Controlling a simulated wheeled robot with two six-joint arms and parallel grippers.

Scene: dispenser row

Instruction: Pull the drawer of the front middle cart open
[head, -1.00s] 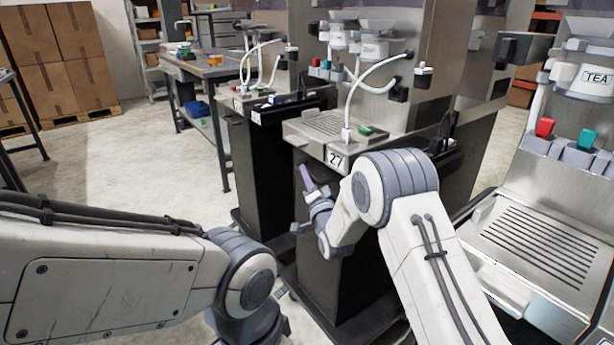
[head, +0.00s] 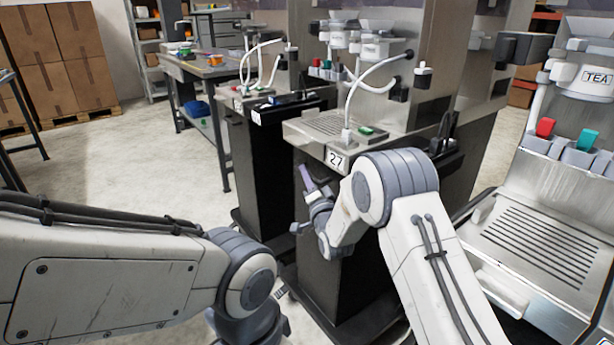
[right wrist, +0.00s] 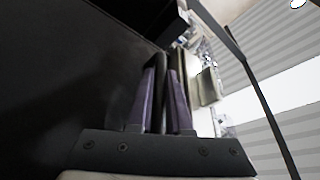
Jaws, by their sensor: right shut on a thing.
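The cart labelled 27 (head: 330,280) stands in the middle of the head view, with a dark front below a steel top. My right gripper (head: 306,180) is at the upper part of this dark front. In the right wrist view its two purple fingers (right wrist: 162,95) are close together, with a dark narrow bar, seemingly the drawer handle (right wrist: 162,75), between them. The gripper is shut on it. My right arm hides part of the cart's front. I cannot tell how far the drawer stands out. My left arm comes in from the left; its gripper is not in view.
Another dark cart (head: 262,170) stands to the left behind. A steel machine marked TEA (head: 545,225) is close on the right. A workbench (head: 200,68) and stacked cardboard boxes (head: 68,65) are farther back. The floor at left is clear.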

